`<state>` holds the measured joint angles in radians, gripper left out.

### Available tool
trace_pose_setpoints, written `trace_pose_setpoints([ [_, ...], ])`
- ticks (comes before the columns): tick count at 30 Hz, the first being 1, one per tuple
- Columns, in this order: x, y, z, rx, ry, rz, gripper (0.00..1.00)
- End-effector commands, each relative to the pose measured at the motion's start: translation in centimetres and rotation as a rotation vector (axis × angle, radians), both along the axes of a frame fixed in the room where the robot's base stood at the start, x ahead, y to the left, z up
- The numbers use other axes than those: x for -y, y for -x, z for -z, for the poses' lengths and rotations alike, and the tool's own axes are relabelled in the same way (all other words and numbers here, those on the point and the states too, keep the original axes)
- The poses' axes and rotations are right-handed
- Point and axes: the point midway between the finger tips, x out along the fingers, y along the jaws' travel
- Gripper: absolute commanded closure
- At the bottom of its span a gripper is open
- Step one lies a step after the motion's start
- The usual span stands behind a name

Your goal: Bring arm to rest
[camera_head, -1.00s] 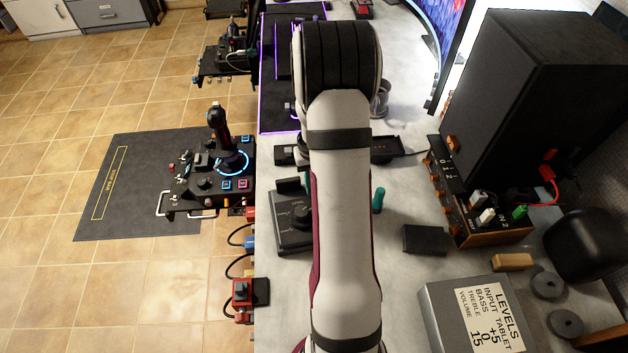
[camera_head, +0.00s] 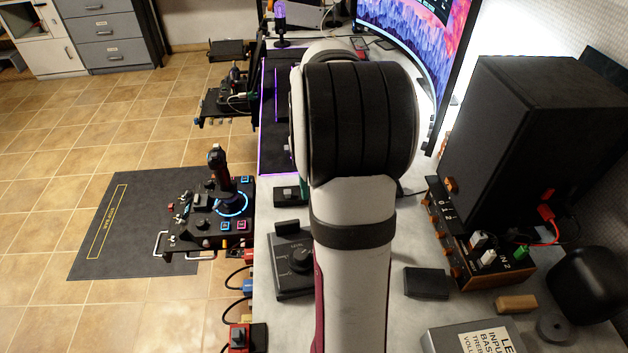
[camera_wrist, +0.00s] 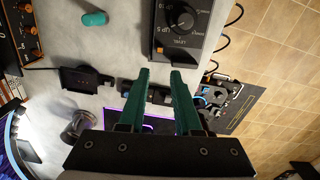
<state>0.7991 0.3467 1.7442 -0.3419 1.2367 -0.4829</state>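My arm rises through the middle of the head view and hides part of the desk (camera_head: 410,215) behind it. My gripper (camera_wrist: 160,72) shows in the wrist view with two green fingers standing apart and nothing held between them. It hangs over the desk, with a small black switch unit (camera_wrist: 160,93) seen beyond the gap between the fingers. A black box with a large knob (camera_wrist: 182,22) lies past the fingertips; it also shows in the head view left of my arm (camera_head: 292,262).
A joystick panel (camera_head: 215,215) juts from the desk's left edge. A large black speaker (camera_head: 535,140) stands on an amplifier (camera_head: 480,245) at right. A curved monitor (camera_head: 425,50) is at the back. The wrist view shows a teal cylinder (camera_wrist: 95,18) and a cup (camera_wrist: 80,125).

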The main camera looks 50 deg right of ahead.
Motion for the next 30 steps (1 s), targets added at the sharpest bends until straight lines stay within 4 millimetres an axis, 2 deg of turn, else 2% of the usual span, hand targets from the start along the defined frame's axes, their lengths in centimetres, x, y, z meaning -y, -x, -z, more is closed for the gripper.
trace_pose_setpoints([
  [5,0.0,0.0,-1.6,0.001,-0.001,0.001,0.68],
  [17,0.0,0.0,-1.7,-0.001,-0.001,0.000,0.68],
  [19,-1.3,-0.2,-2.0,0.003,-0.004,-0.007,0.68],
  [20,-2.6,-0.4,-2.4,0.006,-0.007,-0.016,0.68],
  [22,-7.6,-0.5,-3.6,0.017,-0.020,-0.042,0.68],
  [23,-10.3,-0.2,-4.2,0.022,-0.030,-0.056,0.68],
  [24,-14.2,0.6,-4.7,0.025,-0.047,-0.076,0.68],
  [26,-19.5,2.7,-5.0,0.028,-0.072,-0.102,0.68],
  [27,-22.6,4.5,-5.0,0.027,-0.088,-0.118,0.68],
  [30,-28.0,9.4,-4.1,0.015,-0.126,-0.153,0.68],
])
